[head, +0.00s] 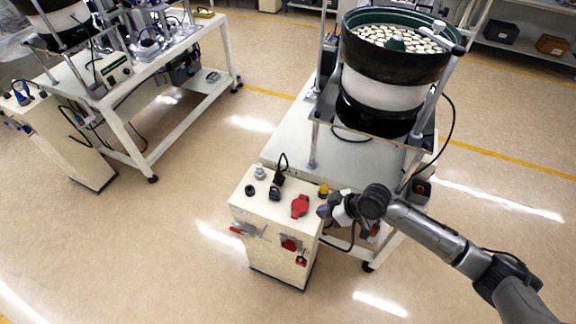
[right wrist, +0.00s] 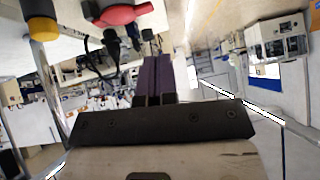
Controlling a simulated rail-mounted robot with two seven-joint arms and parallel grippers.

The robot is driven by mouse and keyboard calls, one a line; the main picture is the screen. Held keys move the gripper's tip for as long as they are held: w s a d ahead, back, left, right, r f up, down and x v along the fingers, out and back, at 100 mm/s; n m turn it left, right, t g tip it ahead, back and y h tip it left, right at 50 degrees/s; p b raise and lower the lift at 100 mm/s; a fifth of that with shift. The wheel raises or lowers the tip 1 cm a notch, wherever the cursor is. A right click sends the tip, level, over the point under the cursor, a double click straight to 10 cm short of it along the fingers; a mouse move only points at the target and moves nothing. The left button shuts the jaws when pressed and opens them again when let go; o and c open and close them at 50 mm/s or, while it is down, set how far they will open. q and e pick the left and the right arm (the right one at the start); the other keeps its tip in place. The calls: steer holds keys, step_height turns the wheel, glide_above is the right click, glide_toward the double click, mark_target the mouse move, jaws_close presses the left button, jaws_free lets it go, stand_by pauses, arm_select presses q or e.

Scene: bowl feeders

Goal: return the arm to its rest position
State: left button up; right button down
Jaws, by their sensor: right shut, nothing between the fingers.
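My right arm (head: 430,232) reaches in from the lower right of the head view. Its gripper (head: 322,211) is beside the top right edge of the cream control cabinet (head: 272,236), close to the yellow knob and the red switch. In the right wrist view the purple fingers (right wrist: 158,75) are together with nothing between them. The red switch (right wrist: 122,14) and yellow knob (right wrist: 42,30) show above and to the left of the fingers. I cannot tell from these views whether the gripper touches the cabinet. My left gripper is not in view.
A bowl feeder (head: 392,70) full of pale parts stands on a white table (head: 285,135) behind the cabinet. Another feeder table (head: 135,100) stands at the left. Open floor (head: 160,230) lies left and in front of the cabinet. Shelves are at the back right.

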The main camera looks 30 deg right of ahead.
steer(key=s+a+r+m+h, duration=0.2)
steer(key=s+r+h, duration=0.3)
steer(key=s+h, duration=0.3)
steer(key=s+a+f+m+g+y, duration=0.1)
steer(key=s+a+f+m, duration=0.2)
steer(key=s, duration=0.6)
steer(key=s+a+f+g+y, duration=0.15)
steer(key=s+a+f, duration=0.3)
steer(key=s, duration=0.45)
step_height(320, 180, up, 27)
steer(key=d+p, duration=0.1)
steer(key=p, duration=2.6)
steer(key=shift+s+h, duration=0.25)
steer(key=shift+h, duration=0.1)
